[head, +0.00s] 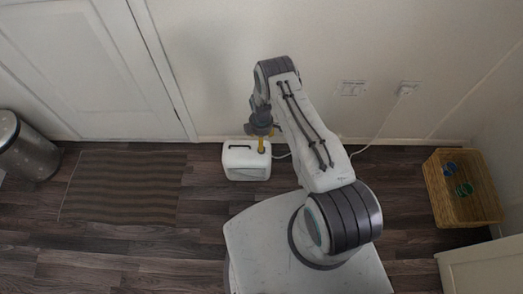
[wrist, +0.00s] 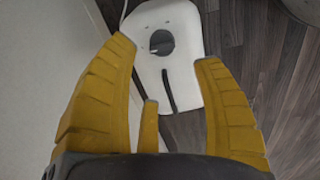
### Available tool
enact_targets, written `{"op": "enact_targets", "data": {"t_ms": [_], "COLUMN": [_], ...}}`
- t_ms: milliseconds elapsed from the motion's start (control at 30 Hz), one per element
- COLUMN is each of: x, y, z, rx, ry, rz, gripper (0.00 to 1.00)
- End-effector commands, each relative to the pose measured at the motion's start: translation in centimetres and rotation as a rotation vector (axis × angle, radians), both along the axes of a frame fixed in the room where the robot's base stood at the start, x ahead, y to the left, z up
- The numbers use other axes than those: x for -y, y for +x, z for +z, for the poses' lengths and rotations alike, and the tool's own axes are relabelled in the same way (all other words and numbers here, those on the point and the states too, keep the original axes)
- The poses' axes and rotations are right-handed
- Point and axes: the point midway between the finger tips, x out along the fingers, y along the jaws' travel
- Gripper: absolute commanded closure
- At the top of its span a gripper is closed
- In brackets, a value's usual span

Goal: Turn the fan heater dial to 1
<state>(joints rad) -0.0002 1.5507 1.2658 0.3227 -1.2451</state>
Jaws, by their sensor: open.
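The fan heater (head: 244,168) is a small white box standing on the floor by the wall, with a dark slot along its top. In the wrist view the white heater (wrist: 184,75) lies beyond my fingers. Its round dark grey dial (wrist: 161,42) shows between the fingertips, with small marks around it. The dial's setting is too small to read. My gripper (wrist: 165,52) has its yellow fingers spread wide, with nothing between them. In the head view my gripper (head: 262,146) points down just above the heater's right part; I cannot tell whether it touches.
A cable (head: 375,136) runs from the wall socket (head: 409,88) towards the heater. A striped mat (head: 120,187) and a metal bin (head: 30,150) are at left. A wicker basket (head: 463,209) stands at right.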

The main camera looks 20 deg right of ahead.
Motion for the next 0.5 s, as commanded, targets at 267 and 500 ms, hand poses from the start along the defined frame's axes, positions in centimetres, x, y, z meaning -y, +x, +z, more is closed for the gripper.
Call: {"op": "enact_targets", "data": {"t_ms": [267,500], "x": [0.0,0.0], "y": [-0.4,-0.4], "z": [-3.3,-6.3], "rx": [-0.003,-0.002], "ry": [0.000,0.000], "rz": [0.013,0.012], "gripper": [0.39,0.39]}}
